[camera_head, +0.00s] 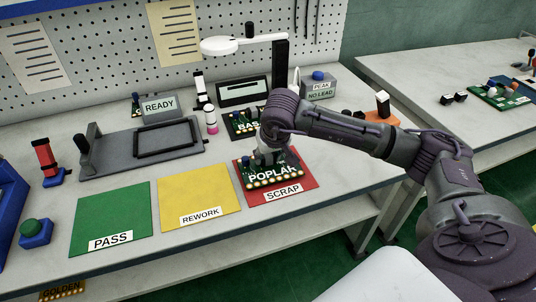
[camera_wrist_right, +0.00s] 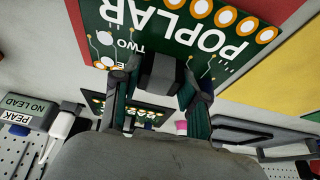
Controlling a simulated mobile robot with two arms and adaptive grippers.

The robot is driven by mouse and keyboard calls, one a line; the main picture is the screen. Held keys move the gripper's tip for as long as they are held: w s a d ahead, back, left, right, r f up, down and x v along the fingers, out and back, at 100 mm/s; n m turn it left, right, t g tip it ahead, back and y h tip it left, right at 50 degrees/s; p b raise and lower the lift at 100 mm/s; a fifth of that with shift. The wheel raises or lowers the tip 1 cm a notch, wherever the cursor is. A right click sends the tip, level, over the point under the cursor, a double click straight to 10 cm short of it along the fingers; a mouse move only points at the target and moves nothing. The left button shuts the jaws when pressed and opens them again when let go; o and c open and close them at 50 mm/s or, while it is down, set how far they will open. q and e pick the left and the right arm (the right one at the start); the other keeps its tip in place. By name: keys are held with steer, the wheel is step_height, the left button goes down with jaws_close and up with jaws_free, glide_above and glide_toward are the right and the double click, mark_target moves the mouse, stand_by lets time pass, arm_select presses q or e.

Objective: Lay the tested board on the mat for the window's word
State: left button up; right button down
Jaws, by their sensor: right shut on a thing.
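The green board marked POPLAR (camera_head: 272,173) is over the red SCRAP mat (camera_head: 305,191), level or nearly so; I cannot tell whether it touches the mat. In the right wrist view, the board (camera_wrist_right: 190,42) shows at the top between the fingers of the gripper (camera_wrist_right: 157,85). The green PASS mat (camera_head: 110,215) and yellow REWORK mat (camera_head: 198,195) lie bare to the left. My left gripper is not in view.
Behind stand a READY display (camera_head: 160,107), a grey fixture (camera_head: 180,151), a box reading PEAK NO LEAD (camera_head: 319,88) and a second dark board (camera_head: 240,124), partly hidden by my arm. A white lamp (camera_head: 222,45) overhangs the back. A green button (camera_head: 34,228) is at left.

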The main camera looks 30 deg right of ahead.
steer(key=shift+f+b, duration=0.45)
stand_by(0.3)
steer(key=c, duration=0.5)
jaws_free()
steer(key=shift+c, duration=0.2)
